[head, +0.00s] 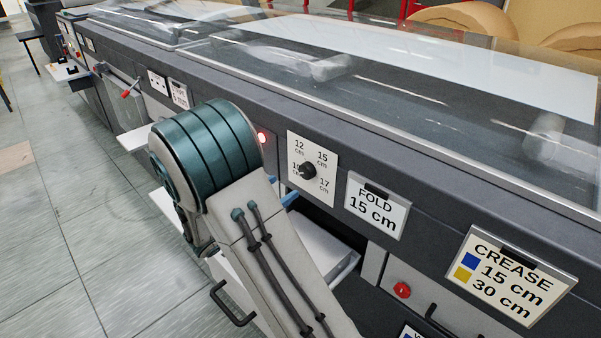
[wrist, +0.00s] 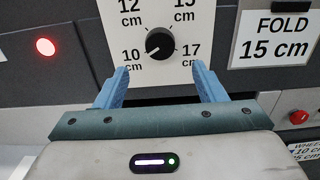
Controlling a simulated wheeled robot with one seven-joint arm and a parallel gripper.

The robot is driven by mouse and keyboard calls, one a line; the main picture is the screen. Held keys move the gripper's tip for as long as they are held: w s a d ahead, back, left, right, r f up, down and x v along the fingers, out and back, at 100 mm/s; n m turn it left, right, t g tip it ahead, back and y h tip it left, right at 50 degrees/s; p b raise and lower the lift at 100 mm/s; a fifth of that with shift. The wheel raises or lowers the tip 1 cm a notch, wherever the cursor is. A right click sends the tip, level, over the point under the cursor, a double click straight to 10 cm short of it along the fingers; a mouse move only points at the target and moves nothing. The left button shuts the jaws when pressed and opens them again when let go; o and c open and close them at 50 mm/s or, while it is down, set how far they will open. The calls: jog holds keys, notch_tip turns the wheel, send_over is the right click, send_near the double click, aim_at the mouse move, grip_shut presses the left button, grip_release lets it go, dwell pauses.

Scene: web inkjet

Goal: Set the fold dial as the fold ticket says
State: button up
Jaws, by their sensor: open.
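The fold dial is a black round knob (wrist: 159,43) on a white plate (head: 324,158) marked 12, 15, 10 and 17 cm. Its pale pointer mark seems to face lower left, towards 10 cm. The fold ticket (head: 376,206) is right of the plate and reads "FOLD 15 cm"; it also shows in the wrist view (wrist: 275,40). My gripper (wrist: 160,72) is open and empty, its two blue fingers apart just below the knob in the picture, not around it. In the head view my arm hides most of the gripper.
A lit red lamp (wrist: 45,46) is left of the dial plate. A crease ticket (head: 508,277) reading 15 cm and 30 cm hangs farther right, with a red knob (head: 402,290) below. A pale tray (head: 317,252) juts out below the dial.

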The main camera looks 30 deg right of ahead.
aim_at(304, 174)
jog(key=p+x, duration=0.1)
jog(key=x, duration=0.7)
jog(key=shift+d+p, duration=0.1)
jog(key=shift+p, duration=0.2)
jog(key=shift+f, duration=0.1)
jog(key=shift+c, duration=0.3)
jog(key=c, duration=0.9)
